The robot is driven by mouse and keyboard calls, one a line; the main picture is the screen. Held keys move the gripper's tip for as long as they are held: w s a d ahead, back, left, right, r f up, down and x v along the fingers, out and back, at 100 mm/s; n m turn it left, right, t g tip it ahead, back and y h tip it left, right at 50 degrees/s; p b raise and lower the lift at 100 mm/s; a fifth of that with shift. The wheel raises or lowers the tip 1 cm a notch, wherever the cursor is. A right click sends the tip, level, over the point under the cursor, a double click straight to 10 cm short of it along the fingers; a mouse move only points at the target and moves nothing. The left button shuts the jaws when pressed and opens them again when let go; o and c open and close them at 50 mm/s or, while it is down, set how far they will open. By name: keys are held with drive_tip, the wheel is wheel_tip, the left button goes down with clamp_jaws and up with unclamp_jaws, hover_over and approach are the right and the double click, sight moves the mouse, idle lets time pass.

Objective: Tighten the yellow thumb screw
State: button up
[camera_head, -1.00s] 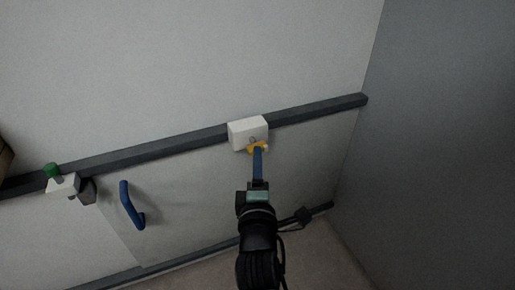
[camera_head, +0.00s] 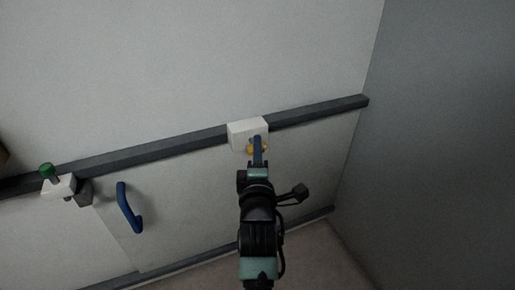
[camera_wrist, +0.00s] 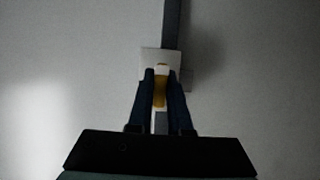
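The yellow thumb screw (camera_head: 263,149) sits on the front of a white block (camera_head: 241,132) mounted on the dark rail. My gripper (camera_head: 257,146) reaches up to it from below, and its blue fingers partly cover the screw in the head view. In the wrist view, the two fingers of my gripper (camera_wrist: 160,84) lie on either side of the yellow screw (camera_wrist: 160,92), with no clear gap, and look shut on it. The white block (camera_wrist: 147,60) is just beyond the fingertips.
The dark rail (camera_head: 160,153) runs across the pale wall. A white clamp (camera_head: 61,188) with a green knob (camera_head: 47,170) is on it at left. A blue handle (camera_head: 128,207) is on the panel below. A grey wall (camera_head: 440,150) closes the right side.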

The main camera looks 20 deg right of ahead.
clamp_jaws()
